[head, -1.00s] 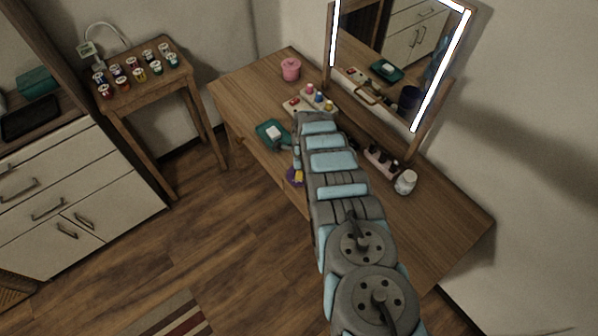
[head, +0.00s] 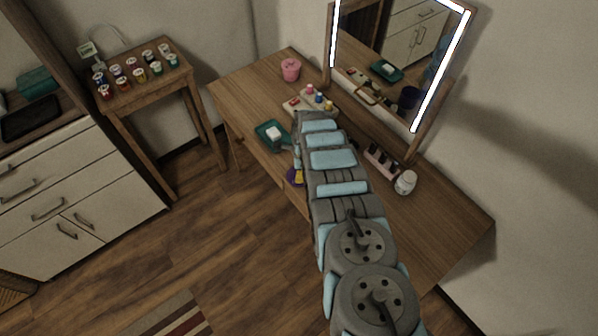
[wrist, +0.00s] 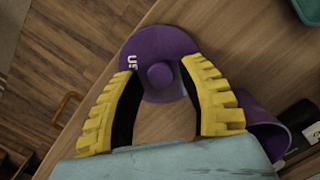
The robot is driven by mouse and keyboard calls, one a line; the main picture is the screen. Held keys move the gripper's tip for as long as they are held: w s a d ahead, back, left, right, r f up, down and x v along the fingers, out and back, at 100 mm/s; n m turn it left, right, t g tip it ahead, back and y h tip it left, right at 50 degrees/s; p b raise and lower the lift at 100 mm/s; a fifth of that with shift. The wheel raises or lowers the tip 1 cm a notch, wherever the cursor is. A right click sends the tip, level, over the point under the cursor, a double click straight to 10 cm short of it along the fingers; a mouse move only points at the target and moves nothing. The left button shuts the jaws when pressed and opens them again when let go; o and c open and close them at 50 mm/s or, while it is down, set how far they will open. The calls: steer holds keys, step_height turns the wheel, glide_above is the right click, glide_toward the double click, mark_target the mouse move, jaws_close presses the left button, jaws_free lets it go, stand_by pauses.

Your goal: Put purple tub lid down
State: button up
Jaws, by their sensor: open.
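The purple lid (wrist: 160,48) is round with a small knob and pale lettering. In the wrist view it appears flat at the desk's front edge; I cannot tell whether it fully touches the wood. My gripper (wrist: 158,76) has yellow ribbed fingers, spread apart on either side of the knob with a gap to it. A purple tub (wrist: 262,128) shows beside the right finger, partly hidden by my gripper. In the head view the purple lid (head: 291,177) is a small patch beside my gripper (head: 298,175), and my arm covers much of the area.
A lit mirror (head: 395,60) stands behind. The desk's right end is bare.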

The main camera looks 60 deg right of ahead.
steer(key=shift+d+r, duration=0.1)
steer(key=shift+r, duration=1.1)
steer(key=shift+s+r, duration=0.1)
steer(key=shift+r, duration=0.8)
step_height(320, 180, up, 8)
steer(key=shift+s+f, duration=0.25)
steer(key=shift+s, duration=0.15)
steer(key=shift+d, duration=0.1)
